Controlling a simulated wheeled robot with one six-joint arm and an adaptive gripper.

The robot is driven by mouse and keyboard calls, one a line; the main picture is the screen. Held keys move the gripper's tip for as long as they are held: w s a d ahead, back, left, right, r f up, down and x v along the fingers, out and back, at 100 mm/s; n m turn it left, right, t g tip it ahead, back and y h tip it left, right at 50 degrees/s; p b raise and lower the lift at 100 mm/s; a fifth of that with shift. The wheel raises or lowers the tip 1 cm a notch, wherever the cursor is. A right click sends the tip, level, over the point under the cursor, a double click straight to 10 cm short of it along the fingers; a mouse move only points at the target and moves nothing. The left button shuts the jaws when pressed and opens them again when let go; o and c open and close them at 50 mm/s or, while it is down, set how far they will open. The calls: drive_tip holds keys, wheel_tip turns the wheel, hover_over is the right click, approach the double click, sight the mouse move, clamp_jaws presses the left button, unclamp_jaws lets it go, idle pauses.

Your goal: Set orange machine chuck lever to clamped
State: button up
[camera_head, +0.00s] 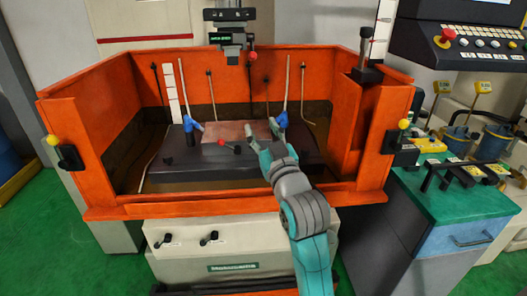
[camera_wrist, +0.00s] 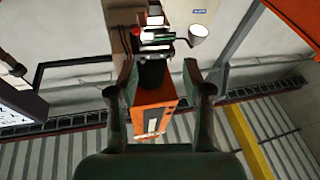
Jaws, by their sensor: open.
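The orange machine's open tank (camera_head: 98,104) holds a dark work table (camera_head: 185,157) with a reddish-brown plate (camera_head: 238,131) on it. A small lever with a red knob (camera_head: 222,142) is at the table's front. Another red knob (camera_head: 252,56) sticks out at the right of the hanging machine head (camera_head: 228,42). I cannot tell which one is the chuck lever, nor its setting. My gripper (camera_head: 265,137) is open, over the tank, to the right of the front lever and below the head. In the wrist view its fingers (camera_wrist: 158,70) point upward, with the machine head's underside seen beyond them.
Blue-jointed hoses (camera_head: 190,124) stand on both sides of the plate. Yellow-knobbed levers sit on the tank's left (camera_head: 53,140) and right (camera_head: 403,124) front posts. A green-topped cabinet (camera_head: 450,205) and a control panel (camera_head: 465,40) stand to the right. The green floor is clear at the left front.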

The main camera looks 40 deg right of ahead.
drive_tip(key=shift+s+a+f, duration=0.2)
drive_tip(key=shift+a+f, duration=0.05)
drive_tip(key=shift+f, duration=0.3)
drive_tip(key=shift+s+a+f, duration=0.25)
drive_tip(key=shift+f, duration=0.3)
drive_tip(key=shift+s+a+f, duration=0.2)
drive_tip(key=shift+a+f, duration=0.05)
drive_tip(key=shift+f, duration=0.3)
